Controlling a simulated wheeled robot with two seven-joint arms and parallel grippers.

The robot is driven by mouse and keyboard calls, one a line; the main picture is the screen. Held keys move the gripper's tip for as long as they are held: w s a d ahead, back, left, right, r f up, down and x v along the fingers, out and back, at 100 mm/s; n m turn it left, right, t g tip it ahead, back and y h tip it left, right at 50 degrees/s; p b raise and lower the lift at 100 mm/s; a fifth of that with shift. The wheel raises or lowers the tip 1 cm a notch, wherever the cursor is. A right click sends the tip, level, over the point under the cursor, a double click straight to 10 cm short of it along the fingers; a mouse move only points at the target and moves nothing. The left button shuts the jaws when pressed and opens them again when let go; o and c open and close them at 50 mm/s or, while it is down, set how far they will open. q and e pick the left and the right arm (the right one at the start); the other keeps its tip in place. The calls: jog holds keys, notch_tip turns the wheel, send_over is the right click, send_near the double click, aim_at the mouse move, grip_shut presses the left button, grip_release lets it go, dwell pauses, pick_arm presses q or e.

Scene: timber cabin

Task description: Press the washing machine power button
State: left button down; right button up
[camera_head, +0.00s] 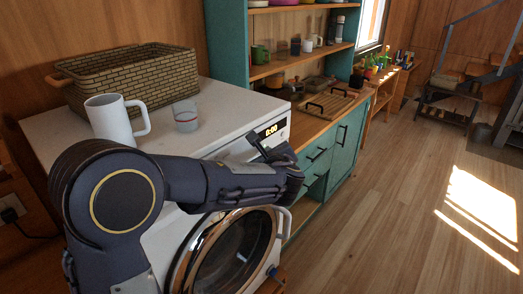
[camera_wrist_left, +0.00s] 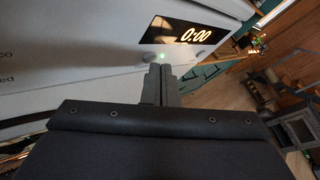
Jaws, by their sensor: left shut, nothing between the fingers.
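The white washing machine (camera_head: 165,228) stands at the left, with a round chrome-rimmed door. Its display (camera_head: 271,130) reads 0:00 and also shows large in the left wrist view (camera_wrist_left: 188,32). My left gripper (camera_head: 256,140) reaches across the front to the control panel, just below the display. In the left wrist view the fingers (camera_wrist_left: 160,70) are shut together and empty. Their tips are at the panel, beside a small green light (camera_wrist_left: 162,56). I cannot tell whether they touch it. The button itself is not clearly seen. My right gripper is not in view.
A white mug (camera_head: 110,120), a glass (camera_head: 186,116) and a woven basket (camera_head: 125,75) stand on the machine top. A teal cabinet (camera_head: 345,140) with a wooden counter adjoins at right. The wooden floor (camera_head: 400,220) at right is clear.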

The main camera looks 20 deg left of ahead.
pick_arm(q)
jog(key=shift+a, duration=0.15)
dwell(0.5)
jog(key=shift+s+d, duration=0.2)
jog(key=shift+d, duration=0.4)
jog(key=s+d, duration=0.2)
jog(key=d, duration=0.3)
jog(key=shift+d+b, duration=0.35)
dwell(0.5)
